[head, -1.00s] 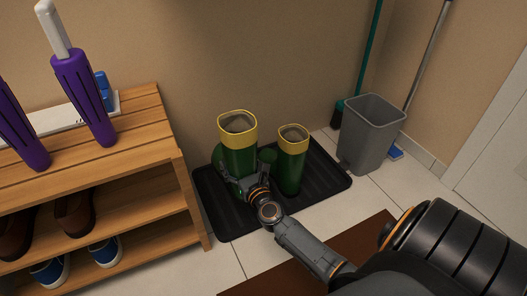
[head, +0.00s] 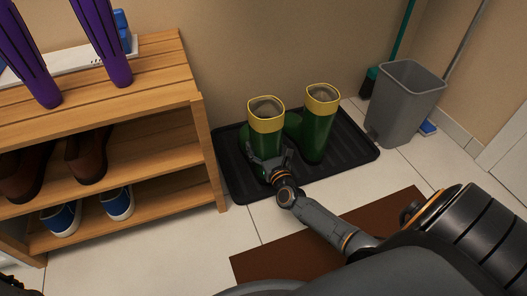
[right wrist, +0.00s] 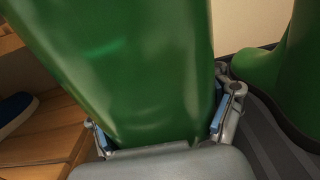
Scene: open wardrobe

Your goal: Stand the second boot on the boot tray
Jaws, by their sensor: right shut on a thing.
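Two green boots with yellow top bands are upright at the black boot tray (head: 352,158) in the head view. My right gripper (head: 266,163) is shut around the lower shaft of the left one, the held boot (head: 265,142). Its foot and sole are hidden, so I cannot tell whether it touches the tray. The other boot (head: 318,135) stands on the tray just to its right. In the right wrist view, the held boot (right wrist: 130,70) fills the middle between the finger pads, and the other boot (right wrist: 290,75) shows at right. My left gripper is not in view.
A wooden shoe rack (head: 207,150) with brown shoes, blue shoes and purple boots stands left of the tray. A grey bin (head: 400,105) is at right, with a broom (head: 372,80) behind it. A brown mat (head: 290,262) lies in front.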

